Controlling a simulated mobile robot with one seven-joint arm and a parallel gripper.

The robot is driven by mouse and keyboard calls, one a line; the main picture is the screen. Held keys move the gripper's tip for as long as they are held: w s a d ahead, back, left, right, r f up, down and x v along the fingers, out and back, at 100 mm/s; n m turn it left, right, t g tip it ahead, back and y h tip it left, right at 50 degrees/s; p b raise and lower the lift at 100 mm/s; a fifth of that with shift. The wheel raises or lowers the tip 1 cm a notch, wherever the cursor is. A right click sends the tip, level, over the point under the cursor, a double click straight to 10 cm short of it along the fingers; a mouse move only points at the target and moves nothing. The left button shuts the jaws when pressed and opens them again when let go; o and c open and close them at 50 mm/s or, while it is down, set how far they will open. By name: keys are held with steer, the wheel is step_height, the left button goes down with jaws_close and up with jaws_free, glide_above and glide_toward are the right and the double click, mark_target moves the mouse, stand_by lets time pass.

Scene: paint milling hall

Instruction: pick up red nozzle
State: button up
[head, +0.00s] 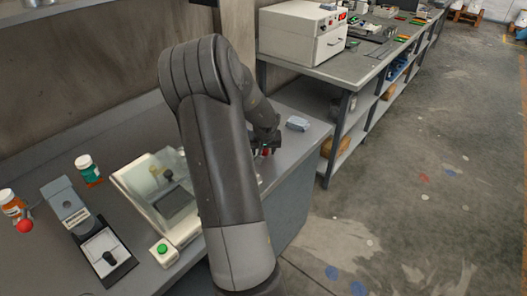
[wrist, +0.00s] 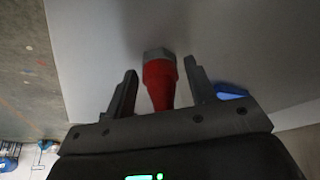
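The red nozzle (wrist: 160,84) has a grey hexagonal end and lies between the two fingers of my gripper (wrist: 160,88) in the wrist view. The fingers are apart, with a narrow gap showing on each side of the nozzle. In the head view my gripper (head: 264,146) is low over the near bench, partly behind my arm. Only a small red bit of the nozzle (head: 266,152) shows there. Whether the nozzle touches the bench is hidden.
A grey-blue block (head: 298,124) sits close to the right of my gripper on the bench (head: 291,148). A clear-lidded device (head: 136,181), a green-button box (head: 164,251) and bottles (head: 86,166) stand to the left. A second bench (head: 371,63) stands behind.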

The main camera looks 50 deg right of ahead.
steer(key=c, duration=0.8)
